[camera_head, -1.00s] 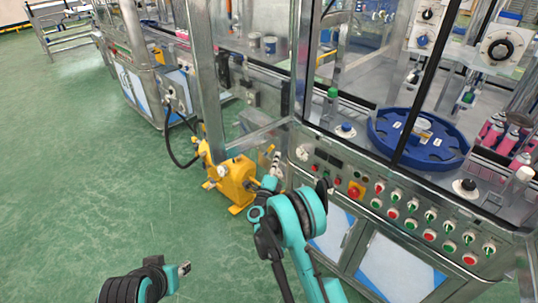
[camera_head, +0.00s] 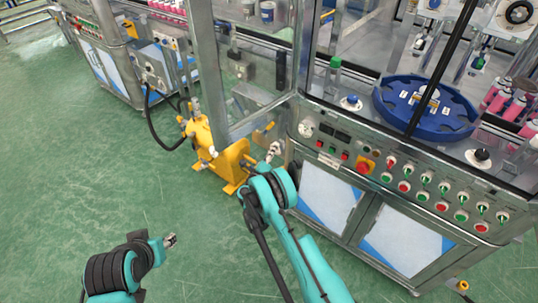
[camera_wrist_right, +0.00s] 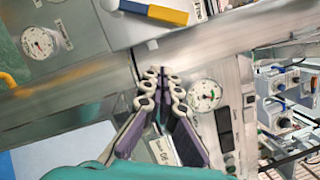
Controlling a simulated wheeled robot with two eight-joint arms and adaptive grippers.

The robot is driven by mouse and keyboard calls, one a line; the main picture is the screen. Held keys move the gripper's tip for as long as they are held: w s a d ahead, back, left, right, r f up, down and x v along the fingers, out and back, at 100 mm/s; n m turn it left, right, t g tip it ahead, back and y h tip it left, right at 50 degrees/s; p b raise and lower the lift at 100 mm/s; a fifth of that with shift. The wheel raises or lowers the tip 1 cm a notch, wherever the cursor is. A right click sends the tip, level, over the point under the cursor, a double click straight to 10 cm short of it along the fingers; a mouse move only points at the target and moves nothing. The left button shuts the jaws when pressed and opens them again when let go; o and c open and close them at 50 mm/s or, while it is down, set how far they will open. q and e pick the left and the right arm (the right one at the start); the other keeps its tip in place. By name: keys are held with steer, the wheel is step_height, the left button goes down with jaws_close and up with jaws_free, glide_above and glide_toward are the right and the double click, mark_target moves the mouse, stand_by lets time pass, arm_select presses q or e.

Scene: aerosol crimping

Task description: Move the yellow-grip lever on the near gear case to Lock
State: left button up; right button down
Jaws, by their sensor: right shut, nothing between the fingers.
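A small yellow piece, probably this grip (camera_head: 266,127), shows in the head view beside the machine frame. My right gripper (camera_head: 273,148) is in front of the machine's left corner; in its wrist view the fingertips (camera_wrist_right: 162,72) are together and empty, below the lever and apart from it. A label beside the lever is only partly readable. My left gripper (camera_head: 170,240) hangs over the floor, away from the case; its opening is unclear.
A yellow floor-mounted unit (camera_head: 235,160) stands left of my right gripper. A control panel with buttons (camera_head: 405,187) is to the right. Round gauges (camera_wrist_right: 204,94) (camera_wrist_right: 40,43) show in the wrist view. The green floor (camera_head: 90,190) on the left is clear.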

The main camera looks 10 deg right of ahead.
mark_target(269, 128)
steer(key=w, duration=0.1)
steer(key=w+r+b, duration=0.1)
steer(key=w, duration=0.1)
steer(key=w+r+b, duration=0.1)
steer(key=w, duration=0.1)
steer(key=shift+w+d, duration=0.2)
steer(key=shift+d, duration=0.2)
steer(key=shift+w+a+r, duration=0.2)
steer(key=shift+w+r, duration=0.05)
steer(key=shift+w, duration=0.05)
